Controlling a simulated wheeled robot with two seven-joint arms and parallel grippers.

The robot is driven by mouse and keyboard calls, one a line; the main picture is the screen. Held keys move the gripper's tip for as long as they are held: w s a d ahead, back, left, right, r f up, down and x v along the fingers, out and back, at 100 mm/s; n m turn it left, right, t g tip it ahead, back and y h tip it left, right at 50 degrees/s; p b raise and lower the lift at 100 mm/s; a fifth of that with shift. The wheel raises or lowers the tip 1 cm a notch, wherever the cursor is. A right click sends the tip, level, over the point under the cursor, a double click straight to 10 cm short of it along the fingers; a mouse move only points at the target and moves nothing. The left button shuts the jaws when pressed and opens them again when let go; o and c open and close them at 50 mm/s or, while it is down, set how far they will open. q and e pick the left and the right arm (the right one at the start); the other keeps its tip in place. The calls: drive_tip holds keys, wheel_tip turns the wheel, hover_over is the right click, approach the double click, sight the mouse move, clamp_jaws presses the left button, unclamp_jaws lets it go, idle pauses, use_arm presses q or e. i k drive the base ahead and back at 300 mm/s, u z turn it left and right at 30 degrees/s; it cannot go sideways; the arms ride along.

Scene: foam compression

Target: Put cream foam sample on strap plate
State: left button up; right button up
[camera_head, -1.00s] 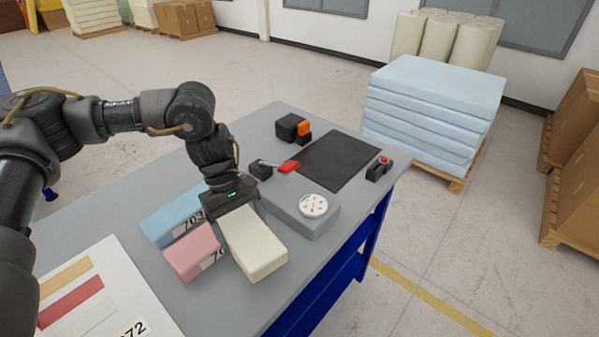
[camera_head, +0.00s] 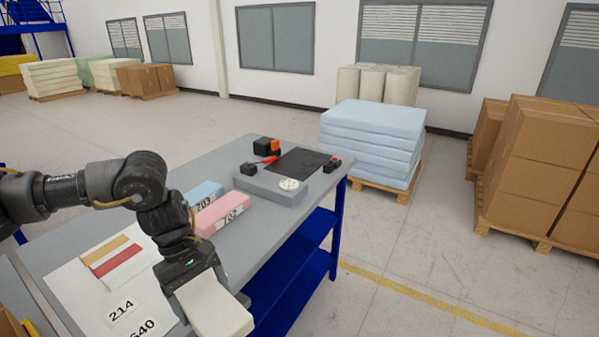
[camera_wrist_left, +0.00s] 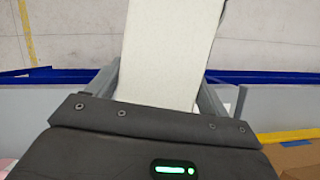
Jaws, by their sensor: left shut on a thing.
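The cream foam sample (camera_head: 216,308) is a pale rectangular block at the bottom of the head view. My left gripper (camera_head: 200,284) is shut on one end of it. In the wrist view the foam (camera_wrist_left: 168,50) sits between both fingers of the left gripper (camera_wrist_left: 160,88) and reaches out over the floor past the table's blue frame. The foam's far end is cut off there. I cannot tell for sure which thing is the strap plate; a grey raised block (camera_head: 262,186) with a round dial (camera_head: 289,184) stands toward the table's far end. My right gripper is not in view.
Blue (camera_head: 204,192) and pink (camera_head: 222,212) foam blocks lie on the grey table behind the gripper. A white sheet (camera_head: 75,290) with coloured strips lies at the left. A black mat (camera_head: 298,162) and small black devices are at the far end. Pale-blue foam stacks (camera_head: 370,140) stand beyond.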

sight(300, 162)
drive_tip(key=z, duration=0.45)
drive_tip(key=i, duration=0.5)
drive_tip(key=z, duration=0.9)
drive_tip(key=i, duration=2.1)
drive_tip(key=u, duration=1.35)
drive_tip(key=i, duration=0.4)
drive_tip(key=u, duration=0.25)
